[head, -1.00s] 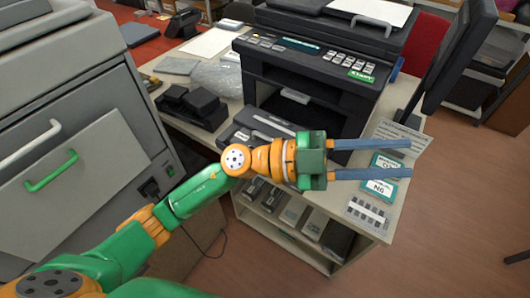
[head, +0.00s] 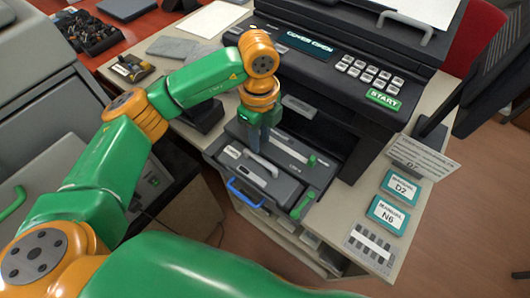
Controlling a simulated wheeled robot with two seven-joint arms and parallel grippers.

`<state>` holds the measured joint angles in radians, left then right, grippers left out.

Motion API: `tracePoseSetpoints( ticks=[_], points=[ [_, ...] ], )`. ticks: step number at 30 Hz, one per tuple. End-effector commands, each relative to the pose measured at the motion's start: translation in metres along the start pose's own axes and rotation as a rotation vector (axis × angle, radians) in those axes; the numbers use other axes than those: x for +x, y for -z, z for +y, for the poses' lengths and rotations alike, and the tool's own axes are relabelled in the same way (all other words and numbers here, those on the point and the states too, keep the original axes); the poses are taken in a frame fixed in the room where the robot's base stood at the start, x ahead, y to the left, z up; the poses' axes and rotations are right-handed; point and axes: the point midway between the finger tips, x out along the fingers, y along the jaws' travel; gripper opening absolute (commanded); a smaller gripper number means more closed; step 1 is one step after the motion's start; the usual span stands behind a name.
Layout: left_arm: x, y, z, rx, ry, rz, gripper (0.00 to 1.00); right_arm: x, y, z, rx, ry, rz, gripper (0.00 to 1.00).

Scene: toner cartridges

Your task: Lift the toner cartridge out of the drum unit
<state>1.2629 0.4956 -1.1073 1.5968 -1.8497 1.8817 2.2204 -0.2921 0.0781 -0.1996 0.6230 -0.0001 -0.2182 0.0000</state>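The drum unit (head: 287,193) is a dark tray pulled out at the front of the printer, with a blue handle (head: 245,194) and a green lever (head: 303,205). The toner cartridge (head: 283,180) is a dark grey block lying in it, with a pale grey handle bar (head: 261,164) on top. My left gripper (head: 258,146) points down over the cartridge near the back end of this bar. Its fingers look apart with nothing clearly held between them; whether they touch the cartridge is hard to see. My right gripper is out of view.
The printer (head: 345,65) stands behind, its display reading "COVER OPEN". A monitor (head: 490,75) stands at the right. Dark boxes sit left of the tray.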

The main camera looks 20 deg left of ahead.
Motion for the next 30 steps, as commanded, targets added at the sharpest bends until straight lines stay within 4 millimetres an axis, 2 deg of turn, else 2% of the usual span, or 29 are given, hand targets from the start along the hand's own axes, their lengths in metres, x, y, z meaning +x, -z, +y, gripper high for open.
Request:
tracePoseSetpoints(
  ticks=[6, 9, 11, 17, 21, 30],
  points=[
    [0.033, 0.004, -0.001, 0.001, -0.008, 0.003, 0.32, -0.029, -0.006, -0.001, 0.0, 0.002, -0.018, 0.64],
    [0.054, 0.004, -0.002, 0.002, -0.005, 0.003, 0.32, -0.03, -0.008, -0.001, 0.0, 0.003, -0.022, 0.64],
    [0.06, 0.004, -0.002, 0.003, -0.004, 0.003, 0.32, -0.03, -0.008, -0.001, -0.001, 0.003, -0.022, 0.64],
    [0.063, 0.005, -0.003, 0.004, -0.001, 0.003, 0.32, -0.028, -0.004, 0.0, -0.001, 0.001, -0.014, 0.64],
    [0.063, 0.005, -0.003, 0.004, 0.0, 0.004, 0.0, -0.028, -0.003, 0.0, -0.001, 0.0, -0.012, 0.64],
    [0.062, 0.005, -0.003, 0.004, 0.0, 0.004, 0.0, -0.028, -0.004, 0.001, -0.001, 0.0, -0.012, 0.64]
  ],
)
